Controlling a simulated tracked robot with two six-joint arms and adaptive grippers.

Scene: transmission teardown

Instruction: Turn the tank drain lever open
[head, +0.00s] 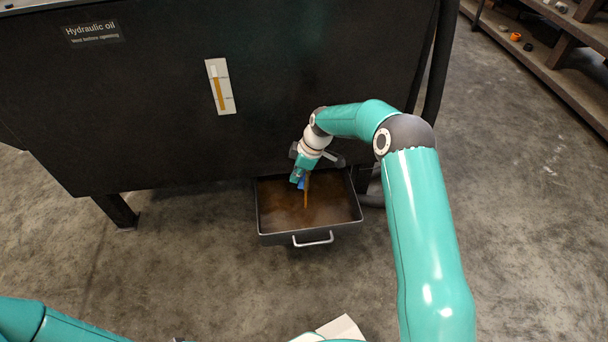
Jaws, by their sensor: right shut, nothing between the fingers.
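The black tank (150,110) carries a "Hydraulic oil" label and fills the upper left of the head view. A small blue part (301,184), which looks like the drain lever, shows at the tank's lower edge. My right gripper (303,172) is at the blue part, shut with nothing held; it hides most of the valve area, and I cannot tell whether they touch. A thin amber stream (307,195) runs down beside the blue part into the drain tray (280,239), which holds brown liquid. My left gripper is not in view.
A level gauge (220,87) on the tank front shows an amber column with a pale top. The tray has a light handle (313,238) at its front. A shelf (550,50) with small parts stands at upper right. The concrete floor in front is mostly clear.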

